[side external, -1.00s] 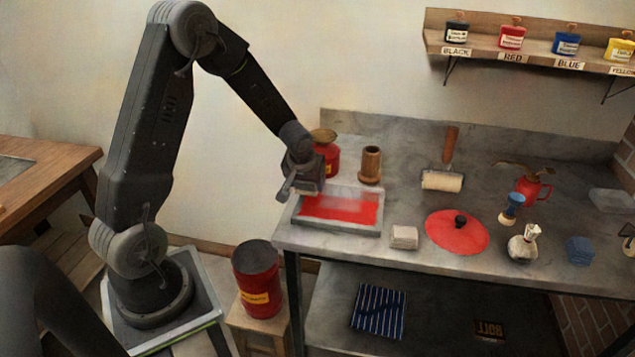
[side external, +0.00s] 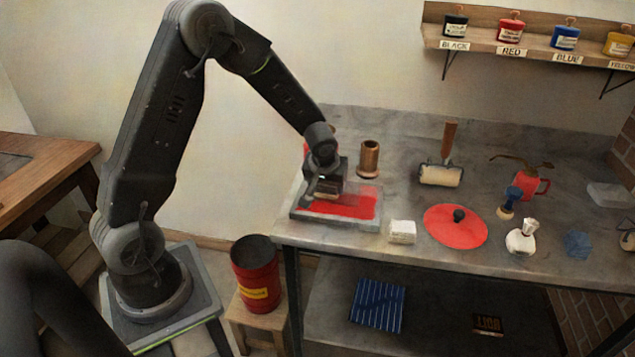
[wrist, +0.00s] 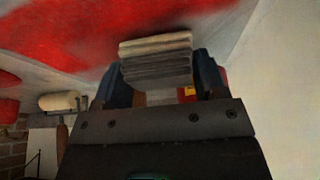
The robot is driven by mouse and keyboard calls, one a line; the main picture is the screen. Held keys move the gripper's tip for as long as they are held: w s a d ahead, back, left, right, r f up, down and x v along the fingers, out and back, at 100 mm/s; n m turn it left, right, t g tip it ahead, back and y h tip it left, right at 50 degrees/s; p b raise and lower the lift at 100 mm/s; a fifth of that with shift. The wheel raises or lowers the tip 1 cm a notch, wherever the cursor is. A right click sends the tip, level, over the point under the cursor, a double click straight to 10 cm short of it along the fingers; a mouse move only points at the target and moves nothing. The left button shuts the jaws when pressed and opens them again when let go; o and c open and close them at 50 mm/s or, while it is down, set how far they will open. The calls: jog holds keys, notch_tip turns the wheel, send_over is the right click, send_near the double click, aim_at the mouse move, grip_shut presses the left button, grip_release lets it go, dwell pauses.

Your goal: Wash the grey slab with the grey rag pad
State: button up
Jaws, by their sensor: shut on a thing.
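The grey slab (side external: 350,221) lies on the bench below my gripper (side external: 324,194) in the side view. Red ink covers much of its face, with a paler smeared area towards the back. In the wrist view, the slab's inked face (wrist: 75,35) shows bare grey patches among the red. My gripper (wrist: 160,85) is shut on the folded grey rag pad (wrist: 156,58), whose layered edge sticks out beyond the fingers. The pad is at or close to the slab's face; I cannot tell whether it touches. In the side view my gripper mostly hides the pad.
A pale folded pad (side external: 402,232) and a red disc with a black knob (side external: 455,238) lie right of the slab. A wooden cup (side external: 369,158) and a roller (side external: 441,175) stand behind. A red bin (side external: 256,278) stands below the bench's left end.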

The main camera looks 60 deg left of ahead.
aim_at(377, 209)
jog(key=shift+w+d, duration=4.35)
jog(key=shift+d, duration=0.3)
jog(key=shift+s+d, duration=0.55)
jog(key=shift+s, duration=0.3)
jog(key=shift+s+a, duration=6.65)
jog(key=shift+a, duration=0.1)
jog(key=shift+s+d, duration=0.7)
jog(key=shift+d, duration=0.25)
jog(key=shift+w+d, duration=6.65)
jog(key=shift+w, duration=0.1)
notch_tip(377, 209, up, 8)
